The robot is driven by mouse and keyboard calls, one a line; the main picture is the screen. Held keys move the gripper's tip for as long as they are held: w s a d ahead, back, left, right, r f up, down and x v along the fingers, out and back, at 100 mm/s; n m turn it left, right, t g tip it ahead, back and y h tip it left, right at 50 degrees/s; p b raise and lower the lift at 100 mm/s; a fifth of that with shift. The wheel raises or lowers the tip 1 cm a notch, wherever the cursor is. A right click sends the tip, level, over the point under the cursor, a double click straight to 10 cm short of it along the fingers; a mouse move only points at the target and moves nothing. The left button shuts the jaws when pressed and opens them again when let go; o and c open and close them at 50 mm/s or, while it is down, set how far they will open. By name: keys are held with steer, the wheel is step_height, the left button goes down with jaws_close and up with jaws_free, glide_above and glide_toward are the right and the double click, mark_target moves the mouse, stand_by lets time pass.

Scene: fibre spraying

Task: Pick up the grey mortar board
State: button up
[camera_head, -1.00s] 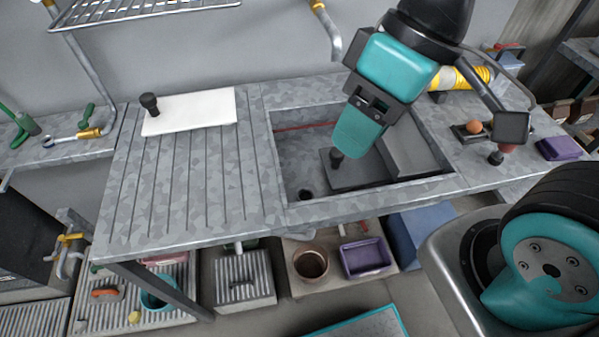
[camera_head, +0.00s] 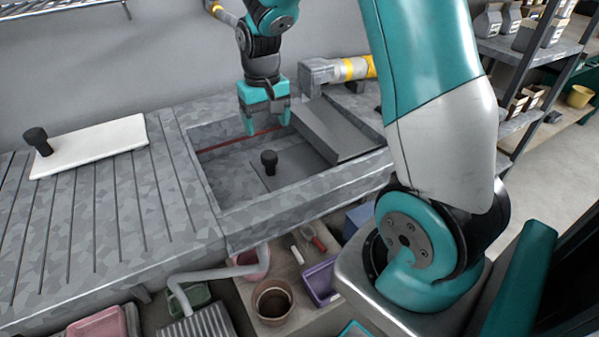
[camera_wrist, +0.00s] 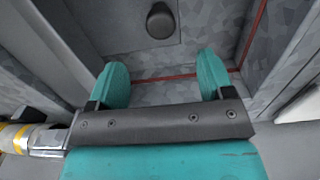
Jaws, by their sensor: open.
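The grey mortar board (camera_head: 291,178) lies flat in the sink with its black knob handle (camera_head: 269,157) standing up. In the wrist view the board (camera_wrist: 120,28) is at the top, and its knob (camera_wrist: 160,20) is seen from above. My gripper (camera_head: 267,122) is open and empty over the back of the sink, fingers pointing down. In the wrist view my gripper's fingers (camera_wrist: 162,68) are spread apart, with the knob beyond the gap and not between them. The board's right part is hidden under or behind a grey slab.
The grey slab (camera_head: 335,128) sits tilted over the sink's right side. A white board (camera_head: 95,145) with a black knob lies on the grooved drainboard to the left. The sink rim (camera_head: 305,203) surrounds the grey board. A yellow-banded pipe (camera_head: 335,70) is behind the slab.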

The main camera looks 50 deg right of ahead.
mark_target(269, 154)
step_height(269, 154, down, 10)
steer(key=shift+w+f, duration=0.1)
steer(key=shift+f, duration=0.1)
jaws_close()
stand_by(0.5)
steer(key=shift+r, duration=0.1)
